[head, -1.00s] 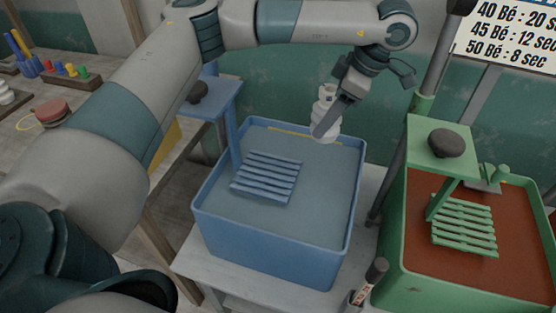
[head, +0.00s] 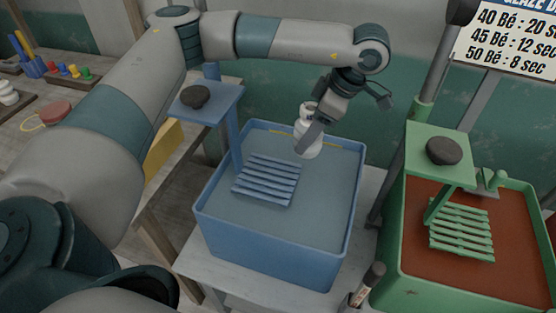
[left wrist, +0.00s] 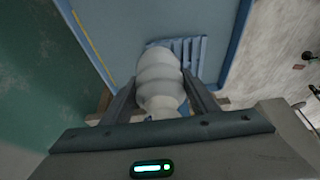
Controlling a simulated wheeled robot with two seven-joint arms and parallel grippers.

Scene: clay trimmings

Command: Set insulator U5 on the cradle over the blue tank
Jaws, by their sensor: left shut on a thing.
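A white ribbed insulator (head: 309,148) is held in my left gripper (head: 306,143), above the right back part of the blue tank (head: 345,215). It also shows in the left wrist view (left wrist: 160,80), between the two fingers of my left gripper (left wrist: 160,95). Any marking on it is too small to read. The blue slatted cradle (head: 267,180) hangs at the left of the tank, below and to the left of the insulator. In the left wrist view part of the cradle (left wrist: 195,55) shows beyond the insulator. My right gripper is not in view.
A blue bracket with a dark knob (head: 195,96) rises at the tank's back left. A green tank (head: 400,275) with its own slatted cradle (head: 460,230) stands at the right. A dark-tipped handle (head: 369,285) stands between the tanks. White insulators (head: 8,95) sit at the far left.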

